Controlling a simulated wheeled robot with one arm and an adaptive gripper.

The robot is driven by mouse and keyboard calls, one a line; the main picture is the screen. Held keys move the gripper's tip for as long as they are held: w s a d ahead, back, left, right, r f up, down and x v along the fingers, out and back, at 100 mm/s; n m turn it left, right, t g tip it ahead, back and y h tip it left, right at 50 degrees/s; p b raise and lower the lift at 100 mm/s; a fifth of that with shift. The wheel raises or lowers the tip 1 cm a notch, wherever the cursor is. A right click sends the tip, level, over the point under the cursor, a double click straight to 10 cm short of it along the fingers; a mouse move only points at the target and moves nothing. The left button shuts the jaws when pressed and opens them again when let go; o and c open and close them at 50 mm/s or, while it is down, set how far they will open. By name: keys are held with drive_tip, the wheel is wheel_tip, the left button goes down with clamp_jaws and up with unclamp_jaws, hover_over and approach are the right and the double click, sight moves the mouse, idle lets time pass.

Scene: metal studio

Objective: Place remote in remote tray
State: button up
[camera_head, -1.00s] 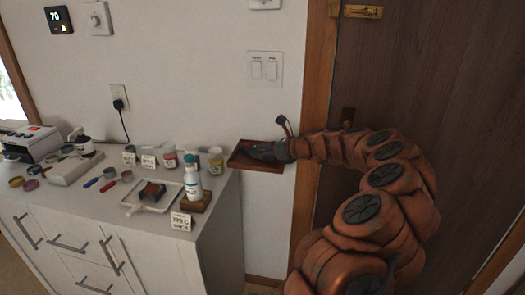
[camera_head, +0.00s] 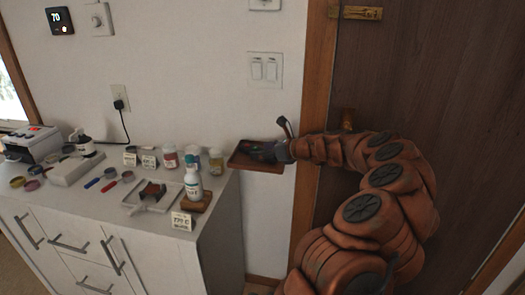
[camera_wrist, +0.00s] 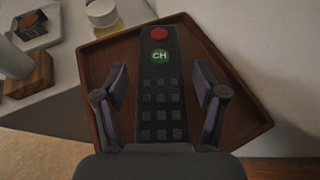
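The remote (camera_wrist: 160,60) is long and dark, with a red button, a green CH button and rows of dark keys. In the wrist view it lies lengthwise over the reddish-brown tray (camera_wrist: 245,125), within its outline, its near end hidden by my gripper. My gripper (camera_wrist: 160,100) is open, one finger on each side of the remote with visible gaps. In the head view the tray (camera_head: 238,161) is by the wall at the cabinet's right end, and my gripper (camera_head: 268,151) is low over it. I cannot tell whether the remote touches the tray floor.
The white cabinet (camera_head: 215,220) holds several jars, a white bottle (camera_head: 193,182) on a wooden block, a paint tray and small cards. A wooden door frame (camera_head: 310,120) is right of the tray. A light switch (camera_head: 264,70) is above it.

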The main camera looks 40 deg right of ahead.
drive_tip(key=shift+s+a+f, duration=0.1)
drive_tip(key=shift+a+f, duration=0.05)
drive_tip(key=shift+f, duration=0.5)
drive_tip(key=shift+a+f, duration=0.15)
drive_tip(key=shift+f, duration=0.45)
drive_tip(key=shift+r, duration=0.2)
drive_tip(key=w+r+v, duration=0.1)
drive_tip(key=r+v, duration=0.1)
drive_tip(key=v, duration=1.1)
drive_tip(key=shift+w+d, duration=0.1)
drive_tip(key=shift+d, duration=0.05)
